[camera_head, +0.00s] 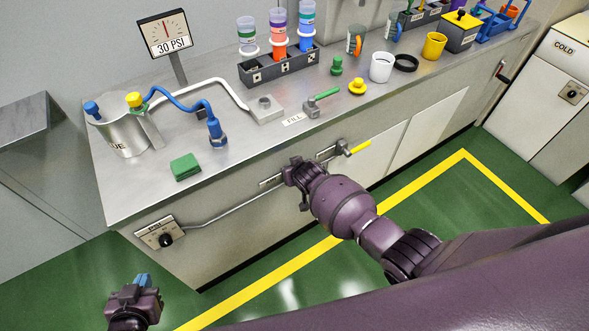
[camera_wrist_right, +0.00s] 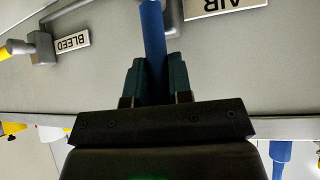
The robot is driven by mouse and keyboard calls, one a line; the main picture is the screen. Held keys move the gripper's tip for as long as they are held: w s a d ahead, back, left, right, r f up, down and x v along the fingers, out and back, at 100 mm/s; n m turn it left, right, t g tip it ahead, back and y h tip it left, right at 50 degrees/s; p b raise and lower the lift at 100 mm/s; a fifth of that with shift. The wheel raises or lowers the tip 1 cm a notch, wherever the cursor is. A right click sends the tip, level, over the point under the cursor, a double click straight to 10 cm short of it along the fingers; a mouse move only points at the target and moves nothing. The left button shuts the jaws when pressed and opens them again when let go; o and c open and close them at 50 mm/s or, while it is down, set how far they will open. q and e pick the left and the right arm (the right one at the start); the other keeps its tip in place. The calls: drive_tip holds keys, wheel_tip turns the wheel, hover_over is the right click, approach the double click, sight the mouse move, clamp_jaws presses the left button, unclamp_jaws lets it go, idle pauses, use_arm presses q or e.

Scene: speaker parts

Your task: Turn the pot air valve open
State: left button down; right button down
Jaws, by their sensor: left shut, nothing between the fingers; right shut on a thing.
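The air valve's blue handle (camera_wrist_right: 153,45) stands between the fingers of my right gripper (camera_wrist_right: 154,80) in the right wrist view, beside the upside-down AIR label (camera_wrist_right: 222,5). My right gripper is shut on that handle. In the head view, my right gripper (camera_head: 296,173) is at the counter's front face and hides the valve and its handle. My left gripper (camera_head: 141,281) is shut and empty at the bottom left, with blue fingertips, away from the counter. The metal pot (camera_head: 118,135) stands on the counter's left end, with a blue hose (camera_head: 180,102) running from its lid area.
The bleed valve's yellow handle (camera_head: 357,147) sticks out just right of my right gripper; its BLEED label (camera_wrist_right: 72,43) shows in the wrist view. A PSI regulator box (camera_head: 160,233) is lower left. The gauge (camera_head: 165,33) reads 30 PSI. Green floor in front is clear.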

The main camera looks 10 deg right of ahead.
drive_tip(key=shift+s, duration=0.1)
drive_tip(key=c, duration=1.1)
unclamp_jaws()
use_arm(q)
drive_tip(key=shift+s+f, duration=0.1)
use_arm(e)
drive_tip(key=shift+o, duration=0.3)
drive_tip(key=shift+s+r+p, duration=0.35)
drive_tip(key=shift+r, duration=0.15)
use_arm(q)
drive_tip(key=shift+s+a+r+p, duration=0.1)
drive_tip(key=shift+s+r+p, duration=0.1)
drive_tip(key=shift+r+p, duration=0.35)
drive_tip(key=shift+s+r+p, duration=0.2)
drive_tip(key=shift+r+p, duration=0.25)
drive_tip(key=shift+p, duration=0.2)
use_arm(e)
drive_tip(key=v, duration=0.9)
drive_tip(key=shift+s, duration=0.2)
drive_tip(key=shift+d+r, duration=0.1)
drive_tip(key=shift+r, duration=0.05)
